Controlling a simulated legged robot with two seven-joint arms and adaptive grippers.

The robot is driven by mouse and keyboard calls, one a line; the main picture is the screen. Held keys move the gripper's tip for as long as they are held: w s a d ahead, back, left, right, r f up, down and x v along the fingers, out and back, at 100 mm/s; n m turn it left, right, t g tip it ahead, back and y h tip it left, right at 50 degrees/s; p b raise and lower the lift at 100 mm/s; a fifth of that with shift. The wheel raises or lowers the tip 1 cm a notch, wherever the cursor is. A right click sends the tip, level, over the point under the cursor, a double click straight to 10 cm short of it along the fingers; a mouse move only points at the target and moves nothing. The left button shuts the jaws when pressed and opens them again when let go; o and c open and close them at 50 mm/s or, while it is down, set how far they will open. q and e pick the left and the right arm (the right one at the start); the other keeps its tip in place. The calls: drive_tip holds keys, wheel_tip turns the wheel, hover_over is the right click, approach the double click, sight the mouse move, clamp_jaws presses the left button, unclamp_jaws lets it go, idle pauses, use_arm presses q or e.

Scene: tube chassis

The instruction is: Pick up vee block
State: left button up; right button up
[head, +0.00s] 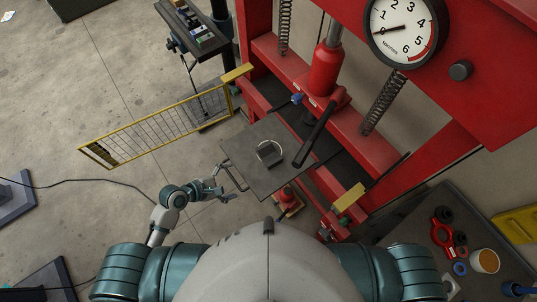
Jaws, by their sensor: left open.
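A small dark grey block (272,158) lies on the flat grey plate (258,183) in front of the red press, and looks like the vee block. A pale metal ring (262,145) shows at the block's upper left edge; I cannot tell whether it rests on or behind the block. My right gripper is not in view.
The red press frame (256,25) with its jack (326,65) and black lever (314,137) stands beyond the plate. A yellow mesh guard (155,137) stands at left. A dark bench (435,270) at lower right holds red parts and a cup (484,261).

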sight(269, 155)
use_arm(q)
drive_tip(key=w+r+n, duration=0.1)
drive_tip(key=n, duration=0.1)
drive_tip(key=w+r+n+h, duration=0.1)
drive_tip(key=n, duration=0.2)
drive_tip(key=w+r+n+t+h, duration=0.1)
drive_tip(key=n, duration=0.1)
drive_tip(key=shift+w+a+r, duration=0.15)
drive_tip(key=shift+a+r, duration=0.1)
drive_tip(key=shift+n, duration=0.3)
drive_tip(key=p+x, duration=0.1)
drive_tip(key=x, duration=1.6)
drive_tip(key=shift+d+r, duration=0.1)
drive_tip(key=shift+d, duration=0.1)
drive_tip(key=c, duration=1.2)
drive_tip(key=shift+w+r, duration=0.1)
drive_tip(key=shift+r, duration=0.05)
drive_tip(key=shift+c, duration=1.3)
drive_tip(key=shift+r, duration=0.2)
